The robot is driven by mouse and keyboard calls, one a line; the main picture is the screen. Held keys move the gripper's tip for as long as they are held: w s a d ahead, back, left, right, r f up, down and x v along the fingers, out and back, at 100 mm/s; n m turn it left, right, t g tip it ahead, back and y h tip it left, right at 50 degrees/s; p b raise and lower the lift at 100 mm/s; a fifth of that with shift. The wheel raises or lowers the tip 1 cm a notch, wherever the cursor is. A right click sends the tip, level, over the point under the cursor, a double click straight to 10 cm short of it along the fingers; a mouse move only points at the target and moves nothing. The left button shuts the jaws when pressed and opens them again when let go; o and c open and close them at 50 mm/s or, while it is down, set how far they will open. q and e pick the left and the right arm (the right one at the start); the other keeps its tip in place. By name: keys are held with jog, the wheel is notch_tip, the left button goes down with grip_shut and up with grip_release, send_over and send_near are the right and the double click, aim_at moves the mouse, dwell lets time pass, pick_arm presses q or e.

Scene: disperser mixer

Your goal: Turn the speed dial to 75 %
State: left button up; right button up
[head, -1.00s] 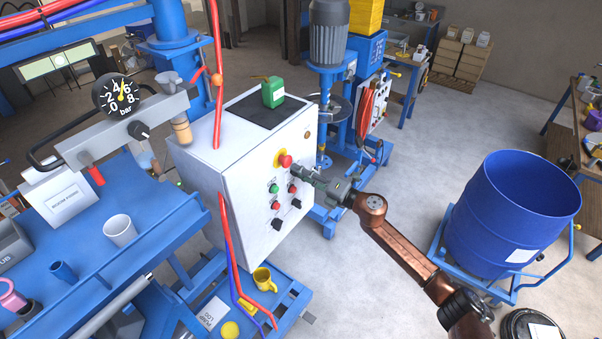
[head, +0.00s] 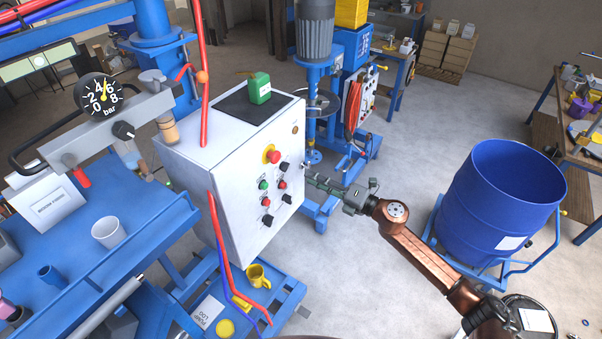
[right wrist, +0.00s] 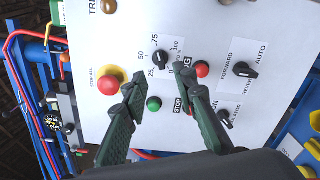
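The speed dial is a black knob (right wrist: 163,62) on the white control panel (right wrist: 95,20), ringed by a scale with marks including 25, 50, 75 and 100. Its exact pointer position is too small to read. In the head view the dial (head: 284,167) shows uncovered on the cabinet front. My right gripper (head: 308,178) is just off the panel, to the right of the dial. In the right wrist view its two fingers (right wrist: 158,78) are apart and empty, with the dial showing between and beyond the tips. My left gripper is not in view.
Close around the dial are the red stop-all button (right wrist: 108,82), a green button (right wrist: 154,103), a red button (right wrist: 203,68) and the forward/reverse knob (right wrist: 243,70). A red hose (head: 216,230) hangs by the cabinet. A blue drum (head: 495,205) stands at right.

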jog(key=shift+v, duration=1.35)
